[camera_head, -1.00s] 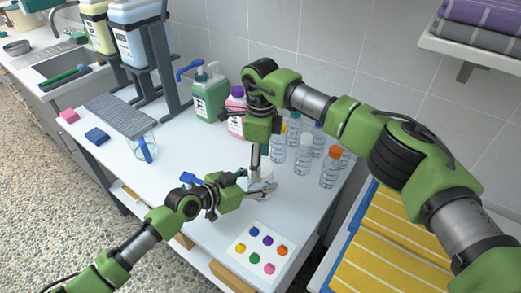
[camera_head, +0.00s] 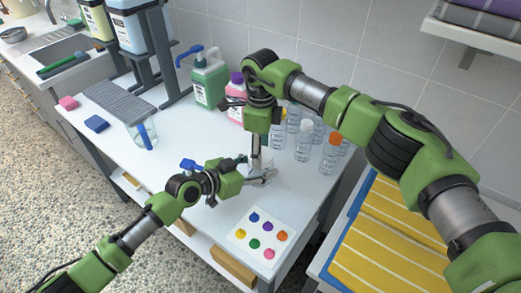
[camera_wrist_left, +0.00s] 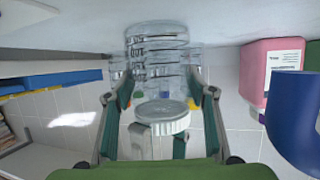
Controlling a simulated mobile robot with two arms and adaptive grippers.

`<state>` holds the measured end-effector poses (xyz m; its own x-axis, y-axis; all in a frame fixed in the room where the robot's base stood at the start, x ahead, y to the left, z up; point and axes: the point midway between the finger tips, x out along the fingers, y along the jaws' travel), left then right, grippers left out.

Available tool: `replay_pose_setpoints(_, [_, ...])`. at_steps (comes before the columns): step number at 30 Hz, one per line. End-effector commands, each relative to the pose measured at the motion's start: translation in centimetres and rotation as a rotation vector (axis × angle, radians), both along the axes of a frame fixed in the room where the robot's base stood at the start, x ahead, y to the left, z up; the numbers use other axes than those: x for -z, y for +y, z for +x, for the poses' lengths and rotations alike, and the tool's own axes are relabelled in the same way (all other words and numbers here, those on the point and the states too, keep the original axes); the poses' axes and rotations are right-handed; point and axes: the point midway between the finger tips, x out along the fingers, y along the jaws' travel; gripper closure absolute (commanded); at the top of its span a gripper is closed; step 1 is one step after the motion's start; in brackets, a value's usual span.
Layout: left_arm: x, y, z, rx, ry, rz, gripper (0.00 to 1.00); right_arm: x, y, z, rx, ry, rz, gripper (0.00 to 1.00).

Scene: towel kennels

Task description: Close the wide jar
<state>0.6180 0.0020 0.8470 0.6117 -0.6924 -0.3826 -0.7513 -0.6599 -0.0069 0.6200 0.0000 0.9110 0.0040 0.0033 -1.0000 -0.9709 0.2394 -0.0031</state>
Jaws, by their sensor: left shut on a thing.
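A clear wide jar (camera_wrist_left: 158,48) shows in the left wrist view, where the scene appears upside down. My left gripper (camera_head: 264,178) has its fingers around the jar, one on each side, and is shut on it; the fingers also show in the left wrist view (camera_wrist_left: 160,95). A white round lid (camera_wrist_left: 168,126) with a ridged rim is held above the jar's mouth, its underside in view, apart from the jar. My right gripper (camera_head: 257,165) points down over the jar and appears shut on the lid. In the head view the grippers hide most of the jar and lid.
Several clear bottles (camera_head: 304,140) stand behind the grippers. A pink bottle (camera_head: 236,112) and a green pump bottle (camera_head: 209,82) stand at the back. A glass with a blue handle (camera_head: 143,134) is at left. A card with coloured dots (camera_head: 259,238) lies in front.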

Motion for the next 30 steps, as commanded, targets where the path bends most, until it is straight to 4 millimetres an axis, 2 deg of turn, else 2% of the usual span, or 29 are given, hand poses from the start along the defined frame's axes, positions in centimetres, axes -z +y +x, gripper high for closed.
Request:
replay_pose_setpoints(14, [0.1,0.0,0.0,0.001,0.002,0.001,1.0,-0.5,0.0,0.0,0.0,-0.001,0.0,0.33])
replay_pose_setpoints(17, [0.1,0.0,0.0,0.001,0.002,0.001,1.0,-1.9,0.0,0.1,-0.001,-0.003,0.0,0.33])
replay_pose_setpoints(24, [0.1,0.0,0.0,0.001,0.002,0.001,1.0,-7.0,0.0,0.1,-0.001,-0.004,0.001,0.33])
replay_pose_setpoints(30, [0.1,0.0,0.0,0.001,0.002,0.001,1.0,-10.4,0.0,0.0,0.001,-0.002,0.0,0.33])
